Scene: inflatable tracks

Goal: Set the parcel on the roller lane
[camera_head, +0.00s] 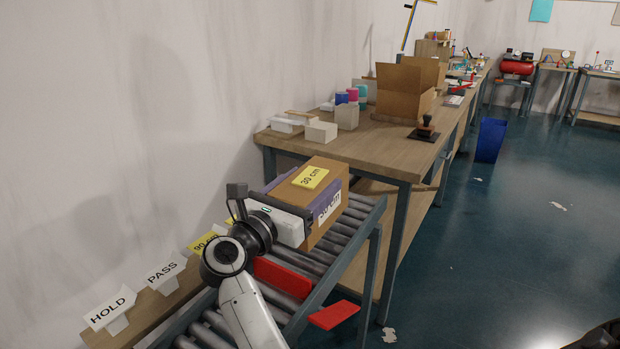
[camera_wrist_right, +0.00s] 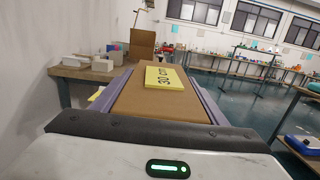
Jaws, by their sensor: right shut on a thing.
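The parcel (camera_head: 322,170) is a brown cardboard box with a yellow "30 cm" label on top and a pale label on its side. My right gripper (camera_head: 312,186) is shut on it, with purple-grey fingers along two opposite sides. The right wrist view also shows the parcel (camera_wrist_right: 140,103) between the fingers. The roller lane (camera_head: 353,222) has grey rollers in a blue-grey frame. The parcel is over its far part and looks level; its underside is hidden, so I cannot tell whether it touches the rollers. My left gripper is not in view.
Red plates (camera_head: 334,315) show at the lane's near side. A wooden ledge (camera_head: 155,306) with "HOLD", "PASS" and yellow cards runs along the left. A wooden table (camera_head: 378,150) with an open carton (camera_head: 403,92) stands beyond the lane. Floor at right is mostly clear.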

